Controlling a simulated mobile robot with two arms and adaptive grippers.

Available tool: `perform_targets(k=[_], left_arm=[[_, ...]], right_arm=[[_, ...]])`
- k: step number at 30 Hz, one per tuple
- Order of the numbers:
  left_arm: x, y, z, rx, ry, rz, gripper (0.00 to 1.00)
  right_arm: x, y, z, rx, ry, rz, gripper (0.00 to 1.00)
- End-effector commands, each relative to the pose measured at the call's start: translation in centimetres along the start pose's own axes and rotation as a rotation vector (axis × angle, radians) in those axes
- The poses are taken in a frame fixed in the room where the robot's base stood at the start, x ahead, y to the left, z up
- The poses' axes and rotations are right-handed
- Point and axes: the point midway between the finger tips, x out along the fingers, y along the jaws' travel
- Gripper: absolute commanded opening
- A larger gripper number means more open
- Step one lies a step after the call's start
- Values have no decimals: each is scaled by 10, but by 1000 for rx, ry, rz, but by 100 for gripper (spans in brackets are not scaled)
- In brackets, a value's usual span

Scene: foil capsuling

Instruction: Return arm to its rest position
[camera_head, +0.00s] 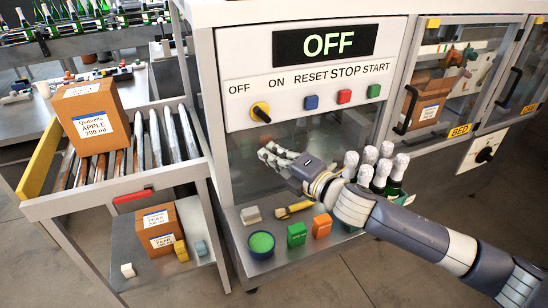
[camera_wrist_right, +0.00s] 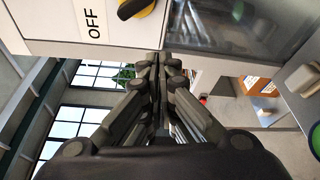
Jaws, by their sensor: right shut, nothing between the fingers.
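My right arm (camera_head: 440,245) comes in from the lower right in the head view. Its gripper (camera_head: 268,152) is shut and empty in front of the machine, below the yellow-and-black rotary switch (camera_head: 261,111) and apart from it. In the right wrist view the fingers (camera_wrist_right: 158,60) are closed together, with the switch (camera_wrist_right: 135,8) at the top edge. The display (camera_head: 326,43) above reads OFF. My left gripper is not in view.
Foil-topped bottles (camera_head: 372,168) stand just behind my right wrist. A shelf below holds a green-filled bowl (camera_head: 261,243), a green box (camera_head: 297,234) and an orange box (camera_head: 322,225). A carton (camera_head: 92,115) sits on the roller conveyor (camera_head: 190,130) at left.

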Motion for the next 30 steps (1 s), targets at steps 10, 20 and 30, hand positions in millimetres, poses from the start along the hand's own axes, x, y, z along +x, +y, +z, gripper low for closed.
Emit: perform_targets(k=[10,20,30], left_arm=[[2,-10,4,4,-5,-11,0],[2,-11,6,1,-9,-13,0],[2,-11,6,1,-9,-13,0]], right_arm=[[-8,1,0,0,-1,-2,0],[-13,-14,-18,130,-25,-33,0],[-72,-94,-60,782,-269,-237,0]])
